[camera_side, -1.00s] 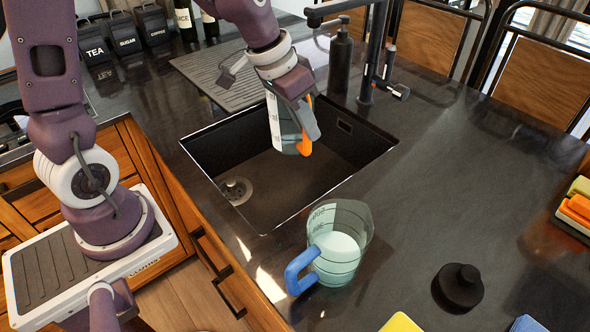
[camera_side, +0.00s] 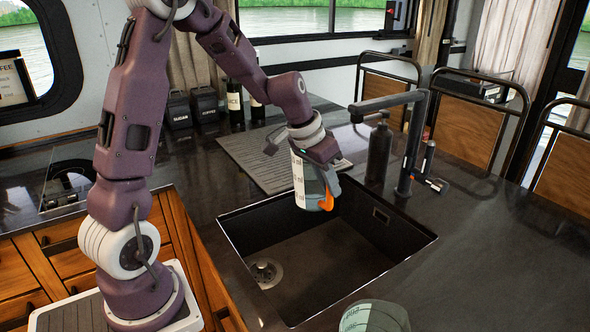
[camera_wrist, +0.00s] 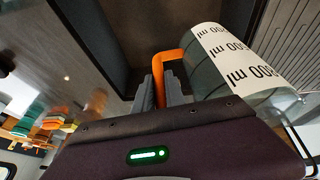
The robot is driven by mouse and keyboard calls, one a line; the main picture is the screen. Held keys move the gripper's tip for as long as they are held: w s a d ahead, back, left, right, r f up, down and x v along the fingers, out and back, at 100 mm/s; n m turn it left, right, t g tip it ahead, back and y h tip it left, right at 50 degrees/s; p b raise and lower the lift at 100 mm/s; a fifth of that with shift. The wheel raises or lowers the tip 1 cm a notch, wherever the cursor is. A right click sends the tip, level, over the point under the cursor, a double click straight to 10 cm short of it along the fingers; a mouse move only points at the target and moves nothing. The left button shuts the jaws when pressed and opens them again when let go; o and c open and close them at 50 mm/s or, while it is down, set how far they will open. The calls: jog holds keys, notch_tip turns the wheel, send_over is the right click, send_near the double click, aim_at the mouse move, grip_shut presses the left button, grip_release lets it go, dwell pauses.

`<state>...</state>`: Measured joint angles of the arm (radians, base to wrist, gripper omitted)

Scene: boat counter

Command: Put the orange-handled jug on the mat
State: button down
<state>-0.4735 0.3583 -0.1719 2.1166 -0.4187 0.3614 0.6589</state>
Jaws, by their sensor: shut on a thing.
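The orange-handled jug (camera_side: 305,180) is a clear measuring jug with a white scale strip. It hangs in the air over the back of the sink. My gripper (camera_side: 327,188) is shut on its orange handle. In the wrist view the orange handle (camera_wrist: 167,58) runs between the fingers of my gripper (camera_wrist: 167,92), and the jug (camera_wrist: 232,60) lies to the right of them. The ridged grey mat (camera_side: 258,158) lies on the counter behind the sink, partly hidden by my arm. It also shows at the upper right in the wrist view (camera_wrist: 285,35).
The open sink (camera_side: 340,255) lies below the jug. A tall black tap (camera_side: 412,150) and a dark soap bottle (camera_side: 379,152) stand right of the mat. Bottles (camera_side: 234,103) and black canisters stand behind it. Another clear jug (camera_side: 374,318) is cut off at the bottom edge.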

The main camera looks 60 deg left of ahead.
jog(key=w+a+r+n+y, duration=0.1)
jog(key=a+r, duration=0.3)
jog(key=a, duration=0.6)
jog(key=w+a+r+n+y, duration=0.1)
jog(key=w+a+r, duration=0.15)
jog(key=a, duration=0.65)
jog(key=f, duration=0.8)
jog(key=shift+s+a+f, duration=0.2)
jog(key=shift+s+f, duration=0.05)
jog(key=shift+s, duration=0.05)
jog(key=shift+f, duration=0.15)
jog(key=c, duration=1.4)
grip_release()
